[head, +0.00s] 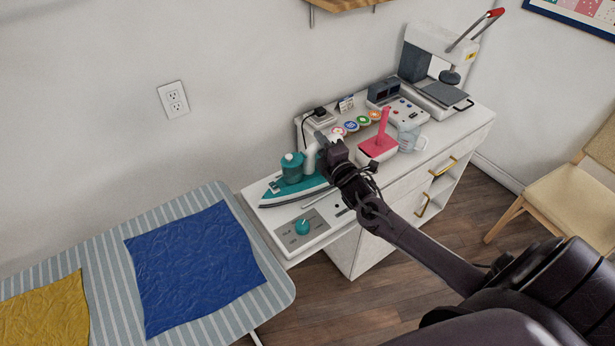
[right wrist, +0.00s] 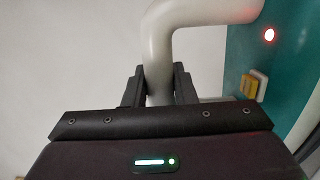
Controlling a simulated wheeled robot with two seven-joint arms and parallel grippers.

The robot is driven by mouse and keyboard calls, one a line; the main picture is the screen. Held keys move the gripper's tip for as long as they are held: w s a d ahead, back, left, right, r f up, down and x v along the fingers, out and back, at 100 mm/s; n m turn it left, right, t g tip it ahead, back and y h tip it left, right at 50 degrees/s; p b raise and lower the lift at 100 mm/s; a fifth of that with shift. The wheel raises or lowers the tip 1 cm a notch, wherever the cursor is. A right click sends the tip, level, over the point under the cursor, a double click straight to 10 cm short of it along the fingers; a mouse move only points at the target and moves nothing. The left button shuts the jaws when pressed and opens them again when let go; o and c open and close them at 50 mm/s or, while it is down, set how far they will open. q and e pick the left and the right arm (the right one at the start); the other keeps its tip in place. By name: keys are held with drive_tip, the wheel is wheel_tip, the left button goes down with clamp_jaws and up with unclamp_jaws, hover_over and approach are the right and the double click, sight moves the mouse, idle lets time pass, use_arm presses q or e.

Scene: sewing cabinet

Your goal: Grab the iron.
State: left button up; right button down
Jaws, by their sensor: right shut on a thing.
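The iron (head: 292,185) is teal and white, with a white handle. It sits on the white base with a dial (head: 302,227) at the left end of the cabinet top. My right gripper (head: 328,145) reaches it from the right in the head view. In the right wrist view, the two dark fingers of my right gripper (right wrist: 159,88) are shut on the white iron handle (right wrist: 160,50), one on each side. A red light glows on the iron's teal body (right wrist: 236,50) there. My left gripper is not in view.
An ironing board (head: 110,240) with a blue cloth (head: 195,265) and a yellow cloth (head: 45,312) stands at left. A pink container (head: 377,152), a clear jug (head: 410,138) and a heat press (head: 436,65) stand on the cabinet (head: 400,175). A chair (head: 572,190) is at right.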

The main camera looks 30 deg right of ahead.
idle(0.6)
drive_tip(key=shift+w+r, duration=0.1)
drive_tip(key=shift+r, duration=0.1)
drive_tip(key=shift+r, duration=0.15)
